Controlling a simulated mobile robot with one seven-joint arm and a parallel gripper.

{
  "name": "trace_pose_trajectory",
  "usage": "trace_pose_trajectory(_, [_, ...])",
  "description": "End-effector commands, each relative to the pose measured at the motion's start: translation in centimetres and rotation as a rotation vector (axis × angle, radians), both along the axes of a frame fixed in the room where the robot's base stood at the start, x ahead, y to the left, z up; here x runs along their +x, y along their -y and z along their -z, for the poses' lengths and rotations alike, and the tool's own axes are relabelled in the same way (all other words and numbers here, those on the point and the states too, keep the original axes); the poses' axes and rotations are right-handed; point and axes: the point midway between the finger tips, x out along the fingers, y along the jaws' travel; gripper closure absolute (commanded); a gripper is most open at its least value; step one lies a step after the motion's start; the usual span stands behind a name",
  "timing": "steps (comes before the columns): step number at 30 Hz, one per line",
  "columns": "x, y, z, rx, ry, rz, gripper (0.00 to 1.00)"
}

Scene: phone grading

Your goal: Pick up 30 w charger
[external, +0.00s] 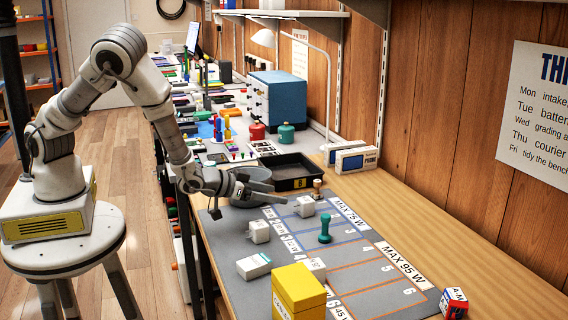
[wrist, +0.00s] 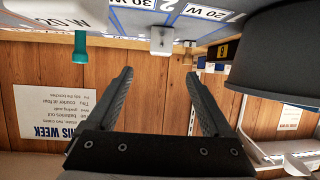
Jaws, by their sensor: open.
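My gripper (external: 268,196) is open and empty, held above the grey mat (external: 340,255) next to the grey bowl (external: 250,184). Its two fingers also show in the wrist view (wrist: 159,75). White block-shaped chargers stand on the mat: one at the left (external: 259,231), one near the far end (external: 304,206), and one behind the yellow box (external: 315,268), partly hidden. In the wrist view a white charger (wrist: 161,40) shows beyond the fingertips, between them and apart from them. No wattage is readable on any charger, so I cannot tell which is 30 W.
A teal stamp (external: 325,230) stands mid-mat. A white box (external: 254,266) and a yellow box (external: 298,292) occupy the front. A black tray (external: 291,172) and wooden-handled stamp (external: 317,188) are beyond. The mat's printed lanes on the right are mostly clear.

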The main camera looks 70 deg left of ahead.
Motion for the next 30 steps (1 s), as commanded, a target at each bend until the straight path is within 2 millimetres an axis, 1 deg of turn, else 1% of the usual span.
trace_pose_trajectory(1, [1.1,-0.2,0.5,0.003,0.001,-0.001,0.15])
trace_pose_trajectory(3, [2.4,-0.3,1.1,0.002,0.001,0.000,0.15])
trace_pose_trajectory(6, [3.9,-0.5,1.7,0.001,-0.001,-0.001,0.15])
trace_pose_trajectory(9, [5.0,-0.5,2.1,0.001,0.000,0.002,0.15])
trace_pose_trajectory(17, [6.4,-0.7,2.9,0.001,-0.001,-0.001,0.15])
trace_pose_trajectory(21, [8.1,-0.9,4.1,0.003,-0.002,0.001,0.15])
trace_pose_trajectory(25, [9.5,-1.0,4.6,0.002,0.000,0.001,0.15])
trace_pose_trajectory(30, [10.2,-1.1,4.9,0.001,-0.001,0.000,0.15])
